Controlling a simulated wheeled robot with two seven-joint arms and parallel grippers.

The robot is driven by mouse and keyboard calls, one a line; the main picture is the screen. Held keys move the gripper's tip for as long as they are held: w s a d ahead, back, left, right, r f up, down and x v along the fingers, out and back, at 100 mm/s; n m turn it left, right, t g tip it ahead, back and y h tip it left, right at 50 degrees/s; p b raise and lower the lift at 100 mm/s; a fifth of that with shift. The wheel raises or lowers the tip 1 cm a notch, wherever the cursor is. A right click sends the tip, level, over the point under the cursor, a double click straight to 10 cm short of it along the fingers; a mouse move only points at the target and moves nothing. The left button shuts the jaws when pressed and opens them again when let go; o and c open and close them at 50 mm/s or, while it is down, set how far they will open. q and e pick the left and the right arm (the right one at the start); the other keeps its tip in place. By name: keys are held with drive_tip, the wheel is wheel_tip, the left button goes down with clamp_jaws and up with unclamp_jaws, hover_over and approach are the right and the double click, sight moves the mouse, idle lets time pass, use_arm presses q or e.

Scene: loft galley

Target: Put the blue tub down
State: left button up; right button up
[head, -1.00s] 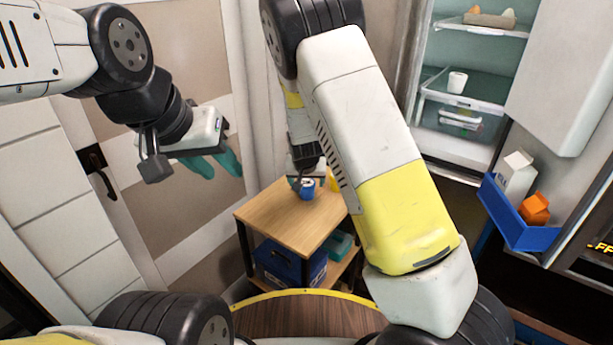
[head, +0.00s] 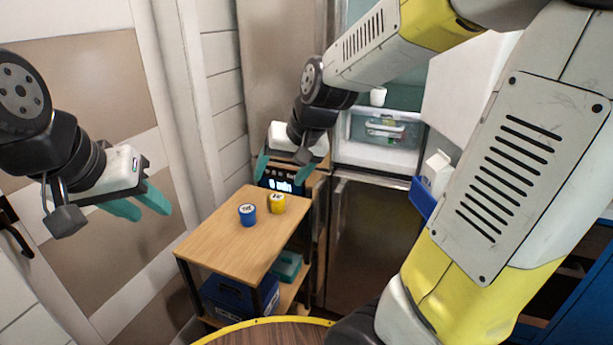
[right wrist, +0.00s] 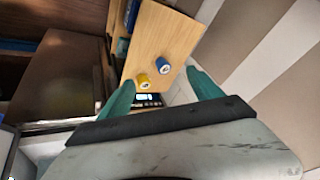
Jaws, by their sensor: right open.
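The blue tub (head: 247,215) stands upright on the wooden top of a small cart (head: 215,240). A yellow tub (head: 277,204) stands close to its right. In the right wrist view the blue tub (right wrist: 163,66) and the yellow tub (right wrist: 142,80) both show on the cart top. My right gripper (head: 285,172) is open and empty, above and beyond the far end of the cart, apart from both tubs. Its two teal fingers (right wrist: 160,88) are spread in the right wrist view. My left gripper (head: 145,205) is at the left, away from the cart, with teal fingers apart and nothing between them.
The cart's lower shelf holds a blue crate (head: 228,298) and a teal container (head: 286,266). An open fridge (head: 375,150) stands behind, with a blue door bin (head: 422,199) holding a white carton (head: 437,170). A dark appliance with a lit display (head: 283,183) is behind the cart.

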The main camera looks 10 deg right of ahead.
drive_tip(key=s+d+r, duration=0.2)
drive_tip(key=s, duration=0.5)
drive_tip(key=s+d+r+n+t+h, duration=0.1)
drive_tip(key=s+d+r, duration=0.2)
drive_tip(key=s, duration=0.4)
